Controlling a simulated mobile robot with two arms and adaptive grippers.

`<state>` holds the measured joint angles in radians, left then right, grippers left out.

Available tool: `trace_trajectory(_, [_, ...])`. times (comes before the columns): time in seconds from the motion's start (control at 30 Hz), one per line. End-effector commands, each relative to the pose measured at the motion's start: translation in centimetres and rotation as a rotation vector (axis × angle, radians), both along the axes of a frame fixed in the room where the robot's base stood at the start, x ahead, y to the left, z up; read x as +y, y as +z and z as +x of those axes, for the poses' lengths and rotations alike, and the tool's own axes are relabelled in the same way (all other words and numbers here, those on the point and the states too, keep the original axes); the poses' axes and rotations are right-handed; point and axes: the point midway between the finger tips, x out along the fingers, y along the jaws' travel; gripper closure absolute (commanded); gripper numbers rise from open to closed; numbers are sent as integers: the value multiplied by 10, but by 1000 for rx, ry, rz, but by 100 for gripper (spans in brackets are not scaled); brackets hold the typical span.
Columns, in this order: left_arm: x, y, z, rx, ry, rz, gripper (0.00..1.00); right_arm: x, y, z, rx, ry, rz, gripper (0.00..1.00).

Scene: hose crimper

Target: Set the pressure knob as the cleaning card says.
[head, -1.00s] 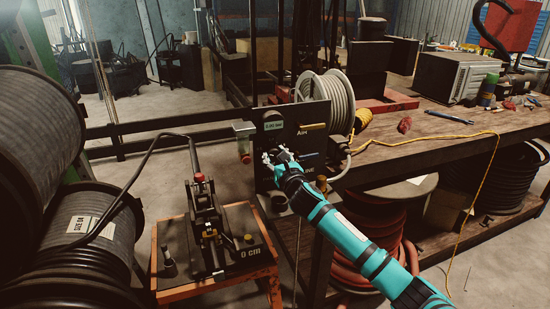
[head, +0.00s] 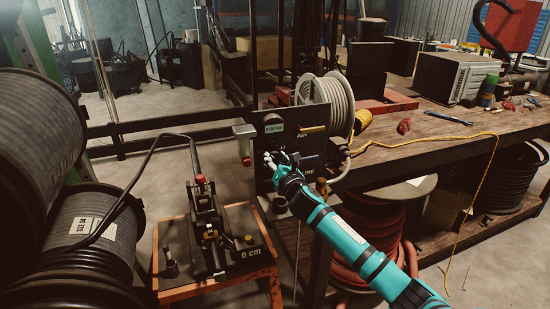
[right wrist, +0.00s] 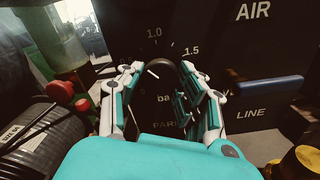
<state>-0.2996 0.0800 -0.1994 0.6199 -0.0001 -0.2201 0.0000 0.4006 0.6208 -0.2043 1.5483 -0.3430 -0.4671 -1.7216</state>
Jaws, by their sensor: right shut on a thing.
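The pressure knob (right wrist: 172,72) is a dark round knob on the black panel (head: 263,185). A printed scale around it shows 1.0, 1.5 and part of "bar"; a short white mark shows near its upper left. My right gripper (head: 276,162) is at the panel, with its fingers (right wrist: 161,72) on both sides of the knob, shut on it. The fingers hide much of the knob and scale. A small display (head: 273,128) above it seems to read 0.00 bar. I cannot pick out the cleaning card. My left gripper is not in view.
A yellow lever (head: 312,129) by AIR and a blue lever (right wrist: 268,86) by LINE sit close to the right of the knob. A hose reel (head: 327,98) stands behind the panel. The crimper (head: 208,225) stands on an orange stand to the left.

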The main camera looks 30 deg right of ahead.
Motion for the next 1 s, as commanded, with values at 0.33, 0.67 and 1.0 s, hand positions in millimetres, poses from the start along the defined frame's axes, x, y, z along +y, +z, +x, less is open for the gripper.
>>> trace_trajectory(0.33, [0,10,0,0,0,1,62,1,1,0,-77,-1,322,98])
trace_trajectory(0.67, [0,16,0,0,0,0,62,1,2,0,-150,-1,629,98])
trace_trajectory(1.0, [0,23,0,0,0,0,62,1,1,0,-225,-2,943,98])
